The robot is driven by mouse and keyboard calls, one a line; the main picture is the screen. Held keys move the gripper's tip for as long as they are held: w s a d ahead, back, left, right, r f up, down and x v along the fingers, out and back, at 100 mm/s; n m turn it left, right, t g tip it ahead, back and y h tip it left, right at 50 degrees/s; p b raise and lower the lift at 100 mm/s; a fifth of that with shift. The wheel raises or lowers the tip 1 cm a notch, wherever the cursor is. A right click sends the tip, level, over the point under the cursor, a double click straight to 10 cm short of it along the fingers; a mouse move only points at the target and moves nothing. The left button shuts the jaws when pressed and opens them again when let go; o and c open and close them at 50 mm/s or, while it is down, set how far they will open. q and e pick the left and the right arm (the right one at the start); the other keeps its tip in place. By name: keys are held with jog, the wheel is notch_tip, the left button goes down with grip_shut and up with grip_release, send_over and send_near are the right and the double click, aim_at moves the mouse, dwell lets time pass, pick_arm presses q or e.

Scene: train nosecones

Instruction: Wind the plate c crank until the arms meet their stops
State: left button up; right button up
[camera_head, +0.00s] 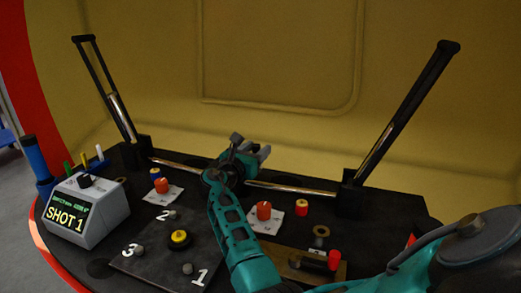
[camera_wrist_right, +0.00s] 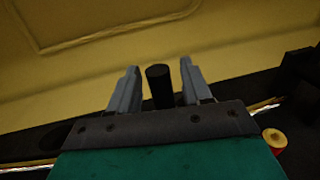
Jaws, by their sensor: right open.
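My right gripper (camera_head: 260,152) is open at the back middle of the dark table in the head view. In the right wrist view a black upright cylinder (camera_wrist_right: 160,86), which looks like the crank handle, stands between the fingers of my right gripper (camera_wrist_right: 157,80), with gaps at its sides. The gripper hides most of the crank in the head view. The left black arm (camera_head: 104,88) and right black arm (camera_head: 410,110) stand up from the table and lean outward. Metal rods run from their bases toward the middle. My left gripper is not in view.
Two white cards with orange-red knobs (camera_head: 264,211) lie in front. A grey "SHOT 1" box (camera_head: 88,205) stands at left. A yellow wall (camera_head: 290,50) rises behind.

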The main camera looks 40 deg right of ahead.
jog(key=shift+d, duration=0.2)
dwell(0.3)
grip_shut()
dwell(0.4)
